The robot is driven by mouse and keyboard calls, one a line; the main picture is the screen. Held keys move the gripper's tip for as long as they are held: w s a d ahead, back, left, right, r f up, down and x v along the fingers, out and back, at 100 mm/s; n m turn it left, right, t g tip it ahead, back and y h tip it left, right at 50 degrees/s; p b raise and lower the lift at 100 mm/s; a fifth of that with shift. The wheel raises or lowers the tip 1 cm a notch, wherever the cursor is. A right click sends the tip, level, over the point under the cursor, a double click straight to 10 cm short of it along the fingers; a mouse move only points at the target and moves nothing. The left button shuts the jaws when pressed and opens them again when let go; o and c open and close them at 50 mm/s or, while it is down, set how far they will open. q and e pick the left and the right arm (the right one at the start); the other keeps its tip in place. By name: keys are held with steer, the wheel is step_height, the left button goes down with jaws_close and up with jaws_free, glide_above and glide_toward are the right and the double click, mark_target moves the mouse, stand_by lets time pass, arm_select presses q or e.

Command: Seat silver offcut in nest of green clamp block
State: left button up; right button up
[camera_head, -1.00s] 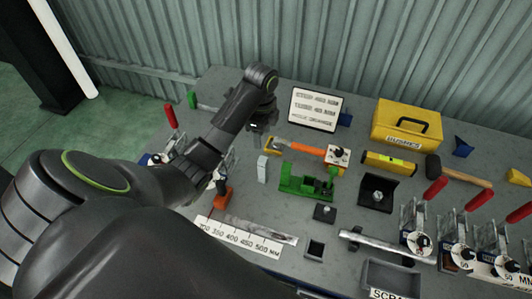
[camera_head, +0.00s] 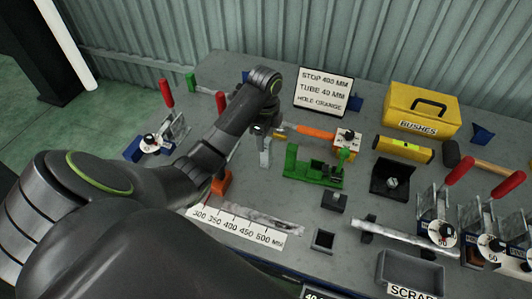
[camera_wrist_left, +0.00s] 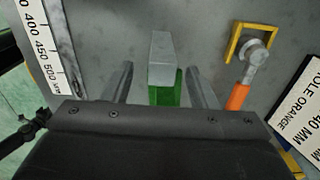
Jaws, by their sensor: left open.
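The silver offcut (camera_head: 265,157) stands upright on the grey bench, left of the green clamp block (camera_head: 315,172). The block's recess is partly hidden in the head view. My left gripper (camera_head: 262,136) is open and points down at the offcut's top. In the left wrist view the offcut (camera_wrist_left: 162,52) shows between the spread fingers of the gripper (camera_wrist_left: 160,82), with a gap on each side. A green patch shows just below the offcut between the fingers; I cannot tell whether it belongs to the clamp block. My right gripper is not in view.
An orange-handled tool (camera_head: 312,131) lies behind the clamp block. A small dark block (camera_head: 334,201) sits in front of it and a black bracket (camera_head: 391,180) to its right. A white ruler strip (camera_head: 235,222) lies in front. A sign (camera_head: 323,90) stands behind.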

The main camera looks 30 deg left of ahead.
mark_target(266, 148)
arm_select(q)
steer(key=shift+w+d+f+p, duration=0.1)
steer(key=shift+f+p, duration=0.6)
steer(key=shift+f, duration=2.15)
steer(key=c, duration=1.1)
